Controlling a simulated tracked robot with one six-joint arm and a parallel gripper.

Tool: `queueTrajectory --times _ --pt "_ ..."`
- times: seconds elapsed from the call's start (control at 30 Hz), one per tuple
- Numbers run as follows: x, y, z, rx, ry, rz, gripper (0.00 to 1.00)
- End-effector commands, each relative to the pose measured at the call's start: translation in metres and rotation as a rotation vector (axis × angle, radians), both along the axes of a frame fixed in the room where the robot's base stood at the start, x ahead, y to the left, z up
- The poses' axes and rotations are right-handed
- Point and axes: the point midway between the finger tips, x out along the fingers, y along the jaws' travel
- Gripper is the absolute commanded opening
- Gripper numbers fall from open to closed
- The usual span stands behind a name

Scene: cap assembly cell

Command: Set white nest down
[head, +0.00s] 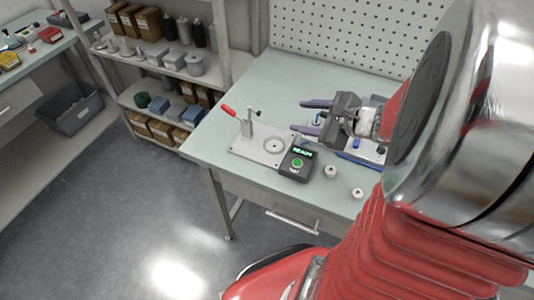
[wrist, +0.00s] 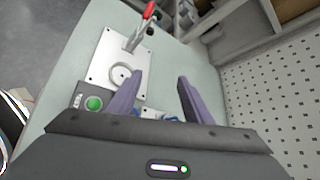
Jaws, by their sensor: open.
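A pale round ring with a dark recess (head: 274,145) sits on the light metal fixture plate (head: 246,151); it also shows in the wrist view (wrist: 121,75). It is the only nest-like part I see, and I cannot tell surely that it is the white nest. A red-handled toggle clamp (head: 240,119) stands at the plate's back left. My gripper (head: 309,116) is open over the bench, right of the clamp and beyond the ring in the head view. In the wrist view, nothing shows between its purple fingers (wrist: 160,80).
A control box (head: 297,162) with a green button and a lit READY display stands beside the plate. Two small pale round parts (head: 330,171) (head: 357,193) lie on the bench to its right. Blue items lie below my gripper. A pegboard (head: 340,40) and a loaded shelf (head: 170,70) stand behind.

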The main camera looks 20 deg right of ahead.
Motion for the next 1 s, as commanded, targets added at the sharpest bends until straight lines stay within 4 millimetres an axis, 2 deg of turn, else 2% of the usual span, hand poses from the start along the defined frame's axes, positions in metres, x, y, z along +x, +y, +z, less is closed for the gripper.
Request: queueTrajectory --times 0.03,0.2,0.3,0.43,0.6,0.7,1.0 --pt "-0.001 0.023 0.005 -0.061 0.005 0.093 0.46" --pt "-0.017 0.086 0.012 -0.275 0.027 0.394 0.46" --pt "-0.031 0.115 0.015 -0.408 0.032 0.565 0.46" --pt "-0.052 0.144 0.018 -0.589 0.033 0.776 0.46" --pt "-0.08 0.166 0.024 -0.837 0.022 1.032 0.46" --pt "-0.094 0.173 0.029 -0.991 0.01 1.169 0.46" --pt "-0.123 0.172 0.056 -1.472 -0.043 1.5 0.46"
